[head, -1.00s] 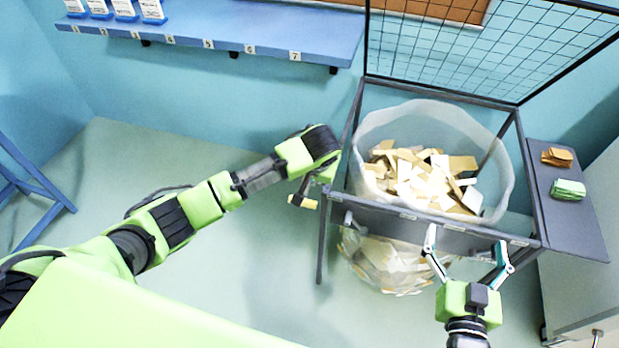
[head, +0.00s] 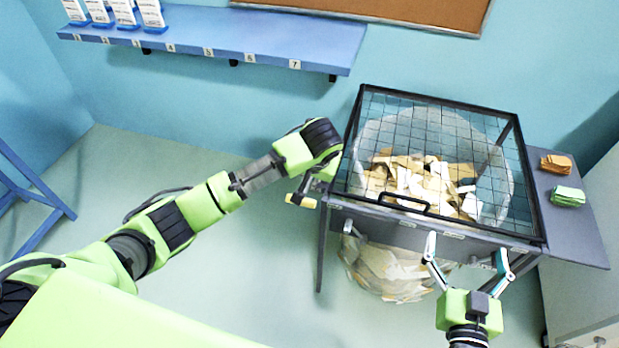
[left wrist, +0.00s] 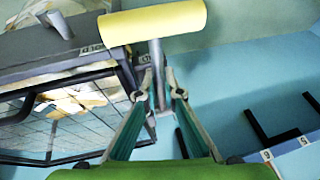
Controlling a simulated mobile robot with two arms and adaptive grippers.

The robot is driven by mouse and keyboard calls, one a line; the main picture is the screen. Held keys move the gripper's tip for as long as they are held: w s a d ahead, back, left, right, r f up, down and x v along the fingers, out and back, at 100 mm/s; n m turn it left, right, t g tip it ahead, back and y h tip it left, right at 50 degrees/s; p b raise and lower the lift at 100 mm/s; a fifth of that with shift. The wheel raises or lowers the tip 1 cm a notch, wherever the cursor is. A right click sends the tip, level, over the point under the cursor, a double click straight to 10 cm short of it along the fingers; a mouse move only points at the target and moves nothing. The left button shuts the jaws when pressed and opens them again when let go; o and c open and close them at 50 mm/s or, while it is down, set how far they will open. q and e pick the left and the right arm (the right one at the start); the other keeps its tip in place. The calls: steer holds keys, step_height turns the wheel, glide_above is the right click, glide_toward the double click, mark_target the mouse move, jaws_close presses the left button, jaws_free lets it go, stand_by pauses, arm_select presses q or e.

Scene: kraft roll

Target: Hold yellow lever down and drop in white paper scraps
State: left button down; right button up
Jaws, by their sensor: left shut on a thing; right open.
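The yellow lever (head: 300,200) sits at the front left corner of the dark bin frame. In the left wrist view its yellow grip (left wrist: 153,22) is on a grey stem (left wrist: 158,75). My left gripper (left wrist: 160,100) is shut on this stem, below the grip; in the head view its fingers are partly hidden by my wrist. White and tan paper scraps (head: 425,180) lie mixed in the clear bag (head: 372,138) inside the frame, seen through the black mesh lid (head: 420,92), which lies flat over the top. My right gripper (head: 466,248) is open and empty before the frame's front edge.
A grey side shelf (head: 572,235) on the right holds an orange bundle (head: 556,165) and a green bundle (head: 568,197). A blue numbered wall shelf (head: 210,32) is at the back left. The floor left of the frame is clear.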

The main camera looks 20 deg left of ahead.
arm_select(q)
steer(key=shift+w+d+r, duration=0.2)
steer(key=shift+d+r, duration=0.25)
steer(key=shift+d, duration=0.05)
steer(key=c, duration=2.2)
jaws_free()
steer(key=shift+o, duration=0.5)
steer(key=shift+s+d, duration=0.1)
steer(key=shift+f, duration=0.1)
arm_select(e)
steer(key=shift+s+d, duration=0.1)
steer(key=shift+d, duration=0.2)
arm_select(q)
steer(key=shift+a, duration=0.2)
arm_select(e)
steer(key=shift+a, duration=0.1)
arm_select(q)
steer(key=v, duration=1.2)
steer(key=shift+s+d, duration=0.1)
steer(key=shift+s, duration=0.05)
